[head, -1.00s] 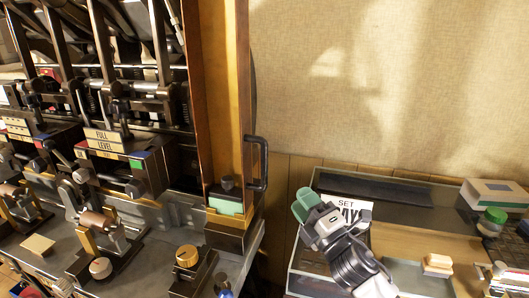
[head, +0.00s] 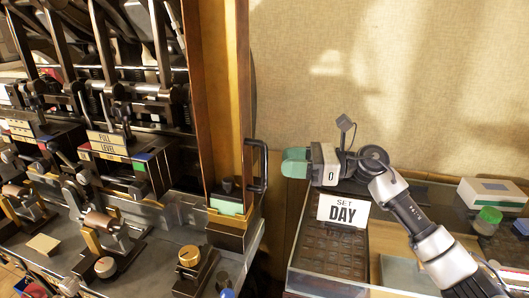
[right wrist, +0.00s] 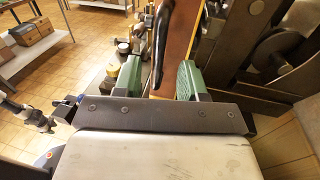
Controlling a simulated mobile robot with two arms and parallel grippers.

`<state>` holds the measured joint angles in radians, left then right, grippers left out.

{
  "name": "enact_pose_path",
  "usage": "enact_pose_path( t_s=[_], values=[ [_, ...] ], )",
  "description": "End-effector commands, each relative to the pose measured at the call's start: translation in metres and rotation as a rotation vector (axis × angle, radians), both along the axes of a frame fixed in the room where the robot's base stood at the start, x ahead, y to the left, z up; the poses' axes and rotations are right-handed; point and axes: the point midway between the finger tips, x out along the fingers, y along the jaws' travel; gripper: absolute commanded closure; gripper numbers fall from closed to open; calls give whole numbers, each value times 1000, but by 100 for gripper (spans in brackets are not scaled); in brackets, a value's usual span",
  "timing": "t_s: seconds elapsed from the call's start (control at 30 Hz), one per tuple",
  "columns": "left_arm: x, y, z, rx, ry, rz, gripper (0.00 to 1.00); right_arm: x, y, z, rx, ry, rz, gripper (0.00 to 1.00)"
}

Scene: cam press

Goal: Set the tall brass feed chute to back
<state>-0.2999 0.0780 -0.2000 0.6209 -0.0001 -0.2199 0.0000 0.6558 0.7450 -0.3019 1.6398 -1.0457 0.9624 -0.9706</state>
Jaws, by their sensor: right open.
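The tall brass feed chute (head: 229,110) stands upright at the right end of the machine, with a black handle (head: 263,165) on its right side. My right gripper (head: 293,162) is level with the handle, a short way to its right, its green fingers pointing at it. In the right wrist view the open green fingers (right wrist: 160,78) lie either side of the handle (right wrist: 160,40), with the chute's brown side (right wrist: 181,38) beyond. The gripper holds nothing.
A box (head: 492,194) and green-lidded jar (head: 487,220) sit at far right. Levers and knobs (head: 190,256) crowd the machine's front. The wall behind is bare.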

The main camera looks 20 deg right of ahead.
Motion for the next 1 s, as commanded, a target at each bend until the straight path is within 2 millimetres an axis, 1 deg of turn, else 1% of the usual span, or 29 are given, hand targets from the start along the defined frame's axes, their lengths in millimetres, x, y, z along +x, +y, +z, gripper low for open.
enact_pose_path(
  t_s=[0.03,0.1,0.2,0.3,0.47,0.7,0.73,0.9,1.0],
  values=[
    [0,0,11,0,0,0,57,3,11,7,3,0,4,59],
    [0,0,18,0,0,0,57,9,23,6,4,-1,3,59],
    [0,0,25,0,0,-1,57,15,37,5,3,0,3,59],
    [0,0,30,0,0,-1,57,19,47,4,4,1,1,59],
    [0,0,32,0,0,-1,57,22,55,1,3,1,1,59],
    [0,1,31,1,0,-1,57,23,56,0,2,0,1,59],
    [0,1,31,1,0,-1,57,23,55,0,2,0,1,60],
    [0,1,31,1,1,-1,57,23,55,0,2,0,1,86],
    [0,2,31,2,1,-1,57,23,55,0,2,0,0,100]
  ],
)
